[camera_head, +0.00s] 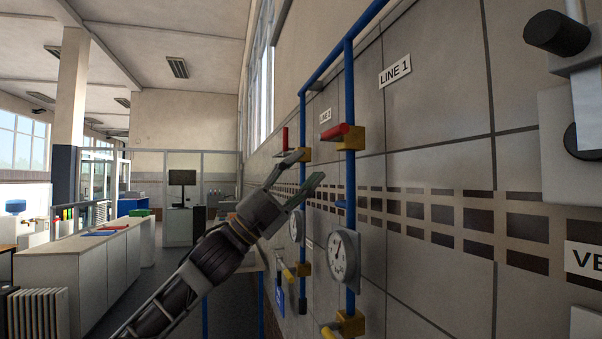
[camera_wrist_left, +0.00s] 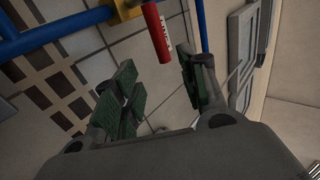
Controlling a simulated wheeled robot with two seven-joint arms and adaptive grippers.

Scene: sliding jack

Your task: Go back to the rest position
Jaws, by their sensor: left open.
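My left gripper (camera_head: 306,170) is open and empty in the head view, its fingers pointing up and right toward the wall. In the head view it is in front of the blue pipes, just below a red valve handle (camera_head: 336,131) on a yellow valve body (camera_head: 352,138). Another red handle (camera_head: 285,137) stands upright on the pipe further back. In the left wrist view the open fingers (camera_wrist_left: 158,95) show green pads with nothing between them. A red handle (camera_wrist_left: 157,32) lies beyond the fingertips, apart from them. My right gripper is not in view.
Pressure gauges (camera_head: 343,256) and lower yellow valves (camera_head: 350,323) sit on the blue pipes (camera_head: 350,80) along the tiled wall. A "LINE 1" sign (camera_head: 395,70) hangs above. A white counter (camera_head: 85,255) stands at the left, with open floor between it and the wall.

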